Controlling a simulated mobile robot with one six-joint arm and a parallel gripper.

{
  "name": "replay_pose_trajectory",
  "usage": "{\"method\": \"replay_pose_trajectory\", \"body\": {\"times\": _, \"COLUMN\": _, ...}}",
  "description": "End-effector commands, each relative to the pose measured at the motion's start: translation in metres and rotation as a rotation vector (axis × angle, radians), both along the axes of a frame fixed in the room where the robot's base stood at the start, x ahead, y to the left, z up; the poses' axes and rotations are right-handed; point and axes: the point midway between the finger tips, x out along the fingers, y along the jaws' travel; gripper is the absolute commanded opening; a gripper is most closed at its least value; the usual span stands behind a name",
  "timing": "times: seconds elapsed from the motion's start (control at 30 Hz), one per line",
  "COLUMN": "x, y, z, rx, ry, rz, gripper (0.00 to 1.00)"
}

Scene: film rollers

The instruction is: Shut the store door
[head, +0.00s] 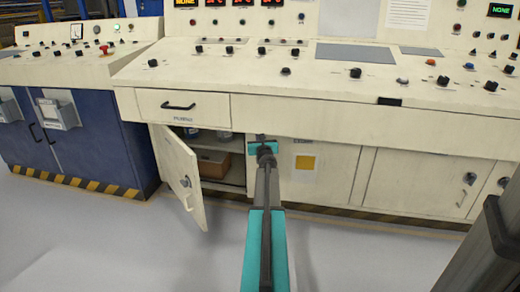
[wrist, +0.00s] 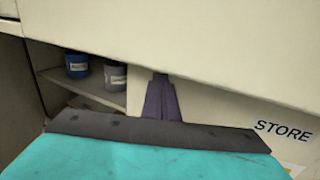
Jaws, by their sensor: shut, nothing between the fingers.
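The store door (head: 178,178) is a cream panel at the left of the cabinet opening in the head view. The arm hides part of the cabinet front.
Inside the opening are a shelf (wrist: 95,90), a blue can (wrist: 77,65), a grey can (wrist: 115,77) and a brown box (head: 213,163). A shut drawer (head: 205,108) sits above. The console top (head: 240,65) overhangs. Grey floor (head: 110,235) in front is clear.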

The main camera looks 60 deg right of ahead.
Motion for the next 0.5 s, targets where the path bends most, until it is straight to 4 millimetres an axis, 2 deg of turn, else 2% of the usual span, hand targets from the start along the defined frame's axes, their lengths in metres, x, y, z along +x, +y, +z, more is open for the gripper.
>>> {"method": "replay_pose_trajectory", "body": {"times": 0.27, "x": -0.003, "y": 0.011, "z": -0.001, "rx": 0.001, "ry": -0.001, "rz": 0.002, "gripper": 0.0}}
{"method": "replay_pose_trajectory", "body": {"times": 0.5, "x": -0.01, "y": 0.03, "z": -0.001, "rx": 0.0, "ry": 0.0, "rz": 0.002, "gripper": 0.0}}
